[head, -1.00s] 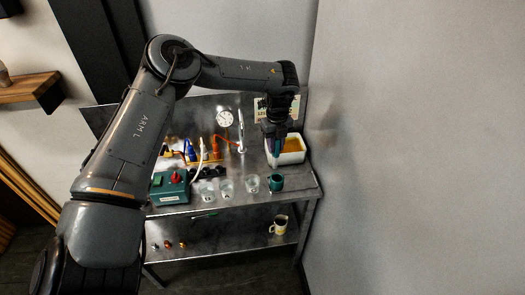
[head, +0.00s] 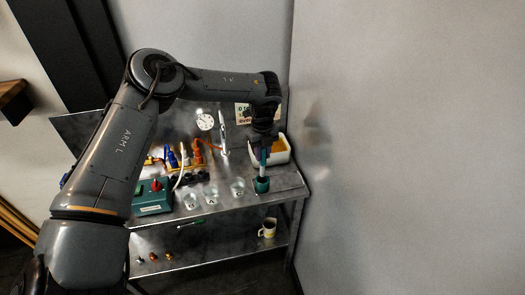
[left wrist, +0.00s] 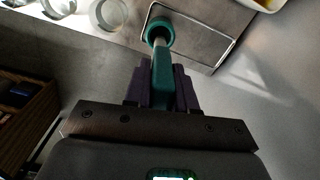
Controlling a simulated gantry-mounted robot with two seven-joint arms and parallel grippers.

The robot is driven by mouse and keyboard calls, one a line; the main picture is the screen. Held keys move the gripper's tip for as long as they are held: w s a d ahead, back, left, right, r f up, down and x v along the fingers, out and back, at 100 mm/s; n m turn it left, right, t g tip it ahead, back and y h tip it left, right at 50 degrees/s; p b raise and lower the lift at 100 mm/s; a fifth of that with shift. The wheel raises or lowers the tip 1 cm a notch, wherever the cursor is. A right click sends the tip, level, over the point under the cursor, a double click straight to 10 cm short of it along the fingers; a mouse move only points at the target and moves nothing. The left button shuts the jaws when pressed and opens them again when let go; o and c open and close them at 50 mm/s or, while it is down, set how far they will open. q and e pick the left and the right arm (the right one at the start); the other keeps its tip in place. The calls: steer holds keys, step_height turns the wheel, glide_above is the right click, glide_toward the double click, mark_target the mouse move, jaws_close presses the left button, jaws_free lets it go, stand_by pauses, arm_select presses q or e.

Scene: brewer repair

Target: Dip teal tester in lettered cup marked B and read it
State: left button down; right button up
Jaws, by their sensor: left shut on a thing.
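My left gripper (head: 263,141) is shut on the teal tester (head: 264,157), which points down. The tester also shows in the left wrist view (left wrist: 162,80), between the dark fingers. Its pale lower shaft meets the mouth of a small teal cup-like holder (head: 261,186) at the table's right end. That holder is ring-shaped in the left wrist view (left wrist: 159,27); how deep the tip sits is unclear. Three clear lettered cups stand left of it: a left cup (head: 192,200), a middle cup (head: 210,196) and a right cup (head: 237,188). Their letters are too small to read surely. My right gripper is out of view.
A green box with a red knob (head: 152,196) stands left of the cups. A white tray with amber contents (head: 282,148) is behind the holder. Coloured tools (head: 184,156) stand at the back. A mug (head: 267,229) is on the lower shelf. A wall rises at right.

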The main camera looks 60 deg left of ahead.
mark_target(263, 165)
arm_select(q)
steer(key=shift+f+b, duration=1.95)
steer(key=shift+f, duration=0.65)
steer(key=shift+b, duration=0.3)
steer(key=shift+f+b, duration=0.45)
steer(key=shift+b, duration=0.05)
steer(key=shift+c, duration=1.4)
jaws_free()
